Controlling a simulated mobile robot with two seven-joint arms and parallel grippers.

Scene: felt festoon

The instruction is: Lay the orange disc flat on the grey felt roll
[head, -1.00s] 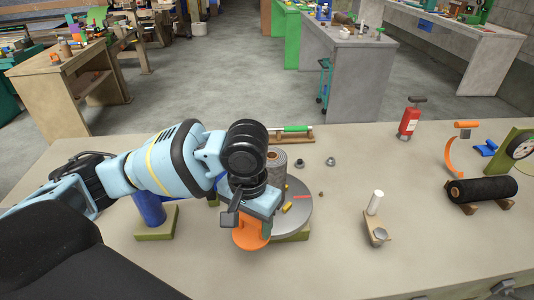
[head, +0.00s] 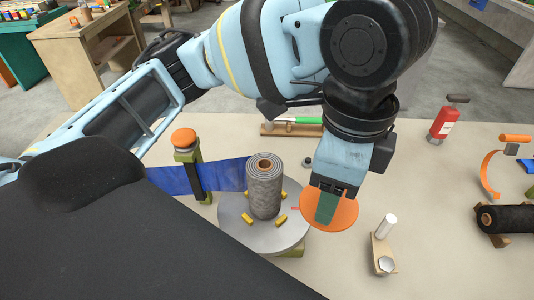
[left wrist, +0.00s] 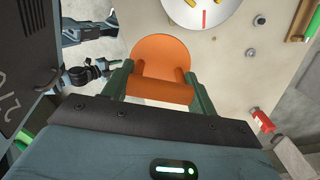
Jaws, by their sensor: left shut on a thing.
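The grey felt roll (head: 265,195) stands upright on a round grey turntable (head: 232,222), its spiral end and brown core facing up. My left gripper (head: 326,205) is shut on the orange disc (head: 345,213), to the right of the roll and apart from it. The disc overlaps the turntable's right edge in the head view. In the left wrist view the disc (left wrist: 162,52) sits between the two green fingers, with a thicker orange part across them. The felt roll is not visible in that view.
Yellow pieces (head: 281,219) lie around the roll's foot. A blue strip (head: 225,175) runs from the roll to an orange-topped post (head: 184,140) at left.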

